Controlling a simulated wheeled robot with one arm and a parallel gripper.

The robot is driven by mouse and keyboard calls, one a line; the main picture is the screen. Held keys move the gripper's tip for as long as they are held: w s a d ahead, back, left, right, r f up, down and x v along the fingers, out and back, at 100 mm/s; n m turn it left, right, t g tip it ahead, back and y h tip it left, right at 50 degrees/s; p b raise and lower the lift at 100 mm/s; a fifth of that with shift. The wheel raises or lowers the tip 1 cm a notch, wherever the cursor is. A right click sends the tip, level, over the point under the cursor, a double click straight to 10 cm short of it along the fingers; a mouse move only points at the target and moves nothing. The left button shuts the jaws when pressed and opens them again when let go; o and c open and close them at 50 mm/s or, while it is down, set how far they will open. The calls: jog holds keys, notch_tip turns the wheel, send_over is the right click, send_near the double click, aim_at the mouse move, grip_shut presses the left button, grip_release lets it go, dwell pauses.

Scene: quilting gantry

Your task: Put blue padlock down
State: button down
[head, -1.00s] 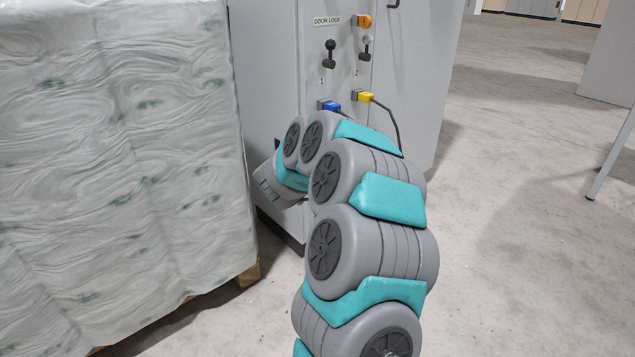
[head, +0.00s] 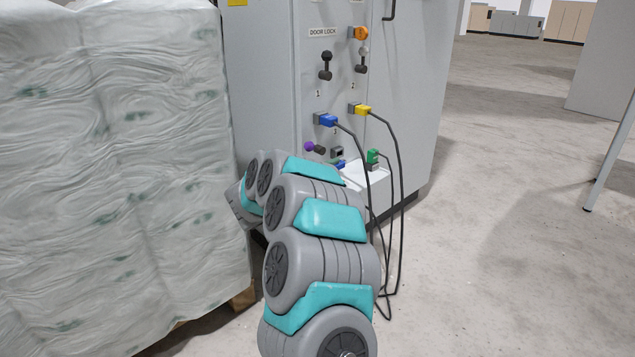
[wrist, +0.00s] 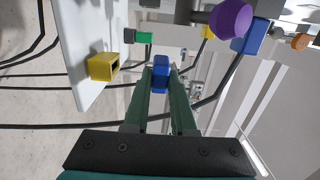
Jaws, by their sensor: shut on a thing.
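My gripper (wrist: 161,82) shows in the wrist view with its two green fingers shut on the small blue padlock (wrist: 161,68). The padlock is held at the fingertips, clear of the white shelf (wrist: 75,35) beside it. In the head view my arm hides the gripper. A small blue patch (head: 340,163) shows just past the arm, by the white shelf (head: 375,185); I cannot tell whether it is the padlock.
A green plug (head: 373,157), blue plug (head: 326,120), yellow plug (head: 361,109) and purple knob (head: 310,146) are at the grey cabinet (head: 262,75). Cables hang right of my arm. A wrapped pallet load (head: 120,180) stands left.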

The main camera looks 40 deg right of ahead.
jog(key=w+a+f, duration=0.1)
jog(key=f, duration=0.1)
jog(key=w+a+f, duration=0.1)
jog(key=a, duration=0.1)
jog(key=shift+w+f+b, duration=0.15)
jog(key=shift+f+b, duration=0.2)
jog(key=shift+f, duration=0.05)
jog(key=shift+f+b, duration=0.5)
jog(key=shift+f, duration=0.05)
jog(key=c, duration=0.7)
grip_release()
jog(key=shift+c, duration=0.2)
jog(key=shift+r, duration=0.15)
jog(key=s+a+p, duration=0.1)
jog(key=a, duration=1.1)
jog(key=shift+s+r+p, duration=0.3)
jog(key=shift+r+p, duration=0.1)
